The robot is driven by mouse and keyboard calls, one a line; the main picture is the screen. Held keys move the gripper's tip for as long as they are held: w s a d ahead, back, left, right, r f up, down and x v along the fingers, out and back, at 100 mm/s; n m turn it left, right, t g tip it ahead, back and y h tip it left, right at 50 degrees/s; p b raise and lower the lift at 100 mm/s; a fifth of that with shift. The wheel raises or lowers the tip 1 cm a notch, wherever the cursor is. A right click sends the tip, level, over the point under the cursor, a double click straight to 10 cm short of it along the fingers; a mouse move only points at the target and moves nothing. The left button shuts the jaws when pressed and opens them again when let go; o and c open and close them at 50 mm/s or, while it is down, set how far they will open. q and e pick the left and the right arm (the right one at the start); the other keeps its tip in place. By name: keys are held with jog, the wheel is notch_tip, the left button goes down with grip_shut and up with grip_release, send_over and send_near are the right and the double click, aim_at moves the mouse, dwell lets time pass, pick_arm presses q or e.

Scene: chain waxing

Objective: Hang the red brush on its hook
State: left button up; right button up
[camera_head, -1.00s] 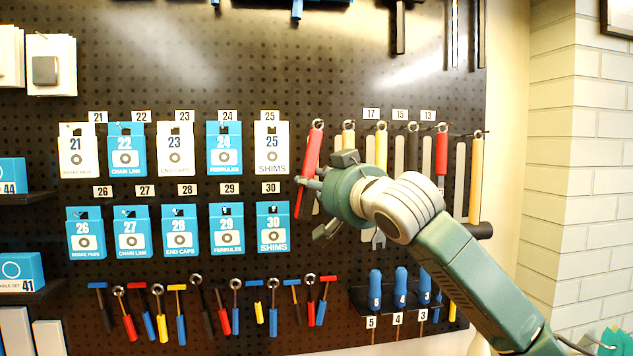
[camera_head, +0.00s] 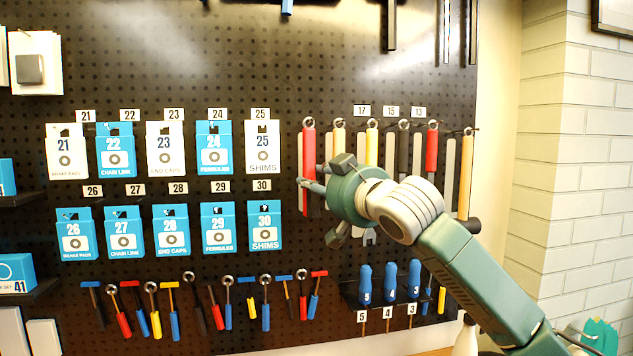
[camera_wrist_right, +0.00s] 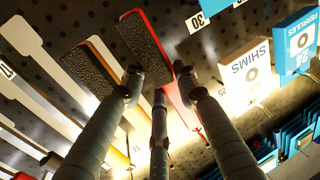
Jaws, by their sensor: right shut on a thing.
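The red brush shows its long red handle (camera_head: 309,145) in the head view, almost upright against the pegboard, its ring end at the top. In the right wrist view its dark bristle pad (camera_wrist_right: 146,45) with red edge and part of the red handle (camera_wrist_right: 183,110) show. My right gripper (camera_head: 312,187) is closed around the brush; its fingers (camera_wrist_right: 159,84) show in the right wrist view. The ring is at the left end of the hook row; I cannot tell whether it sits on a hook. My left gripper is not in view.
Several long-handled tools hang close to the right, including a yellow one (camera_head: 466,175) and another red one (camera_head: 432,152). A white SHIMS pack (camera_head: 263,147) hangs to the left. Screwdrivers (camera_head: 390,283) stand in a rack below. The pegboard (camera_head: 345,65) is bare above the brush.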

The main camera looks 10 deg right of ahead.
dwell(0.4)
jog(key=o, duration=1.3)
jog(key=shift+c, duration=0.2)
jog(key=shift+s, duration=0.1)
jog(key=b+v, duration=0.2)
jog(key=v, duration=0.7)
dwell(0.4)
